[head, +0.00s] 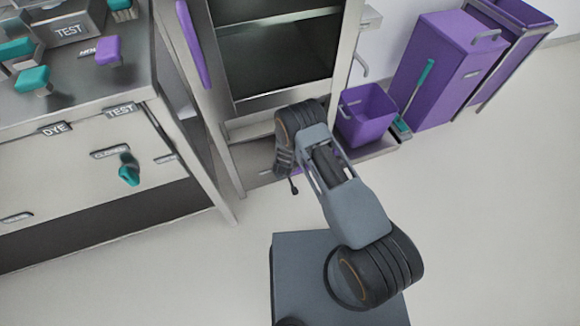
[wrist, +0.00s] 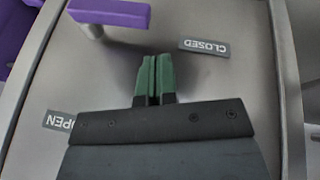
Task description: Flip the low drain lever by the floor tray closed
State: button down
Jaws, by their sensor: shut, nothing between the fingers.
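The drain lever, a purple bar (wrist: 112,12) on a short grey stem, is at the top left of the wrist view. It is on a grey metal panel between an OPEN label (wrist: 58,122) at lower left and a CLOSED label (wrist: 215,48) at upper right, both upside down. My gripper (wrist: 153,62) has its green fingers together and empty. The fingertips are near the lever's right end, with a small gap in the picture; I cannot tell the depth. In the head view my arm hides the gripper and most of the low panel. The floor tray (head: 383,148) is under the purple bin.
A purple bin (head: 367,112) stands right of my arm, beside a teal-handled brush (head: 418,88) and a tall purple container (head: 445,65). A metal cabinet (head: 275,65) rises behind my arm. A counter (head: 85,150) with teal levers is at left. The floor at right is clear.

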jog(key=shift+s+a+r+p, duration=0.25)
jog(key=shift+s+a+r, duration=0.4)
jog(key=shift+a, duration=0.2)
jog(key=shift+s+a+r+p, duration=0.25)
jog(key=shift+s+a+r, duration=0.25)
jog(key=shift+s+a, duration=0.3)
